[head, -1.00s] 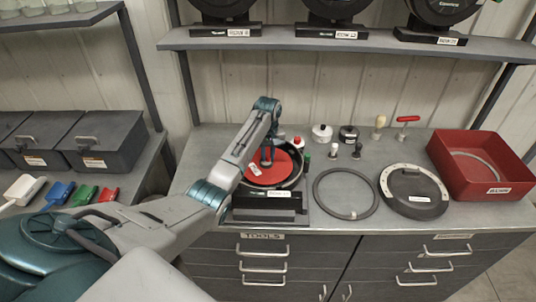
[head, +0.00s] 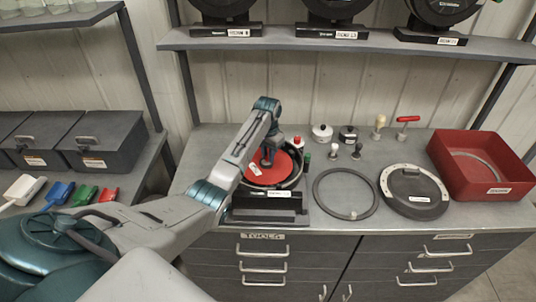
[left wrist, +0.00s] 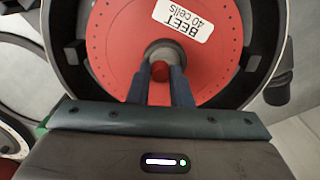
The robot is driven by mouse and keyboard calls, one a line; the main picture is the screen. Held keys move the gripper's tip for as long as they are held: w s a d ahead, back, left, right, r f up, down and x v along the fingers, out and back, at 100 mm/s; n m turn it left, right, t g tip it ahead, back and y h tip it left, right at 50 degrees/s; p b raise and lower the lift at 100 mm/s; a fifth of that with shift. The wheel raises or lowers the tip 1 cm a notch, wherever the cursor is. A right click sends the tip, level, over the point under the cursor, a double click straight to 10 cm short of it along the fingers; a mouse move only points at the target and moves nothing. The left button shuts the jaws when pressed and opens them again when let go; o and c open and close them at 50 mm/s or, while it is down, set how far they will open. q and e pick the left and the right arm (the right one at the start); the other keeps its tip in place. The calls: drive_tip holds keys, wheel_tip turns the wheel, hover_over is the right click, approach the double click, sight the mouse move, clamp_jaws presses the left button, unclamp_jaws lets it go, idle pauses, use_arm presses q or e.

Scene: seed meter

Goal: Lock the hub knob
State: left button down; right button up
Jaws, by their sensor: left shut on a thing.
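The seed meter (head: 270,205) sits on the bench with its black housing open upward. A red seed plate (head: 277,174) lies in it; in the left wrist view the plate (left wrist: 110,65) has a white label reading "BEET 40 cells". At its centre is a grey hub, with the red-tipped hub knob (left wrist: 160,70) in front of it. My left gripper (left wrist: 160,85) reaches down over the hub, its two fingers shut on the knob from both sides. In the head view my left gripper (head: 267,160) hides the hub. My right gripper is not in view.
A black ring (head: 346,194), a round black cover (head: 414,191) and a red bin (head: 482,163) lie to the right. Small pots, knobs and a red-handled tool (head: 407,122) stand behind. A shelf (head: 350,42) runs above.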

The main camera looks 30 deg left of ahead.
use_arm(q)
drive_tip(key=shift+r+m, duration=0.1)
drive_tip(key=shift+m, duration=0.8)
drive_tip(key=c, duration=1.3)
unclamp_jaws()
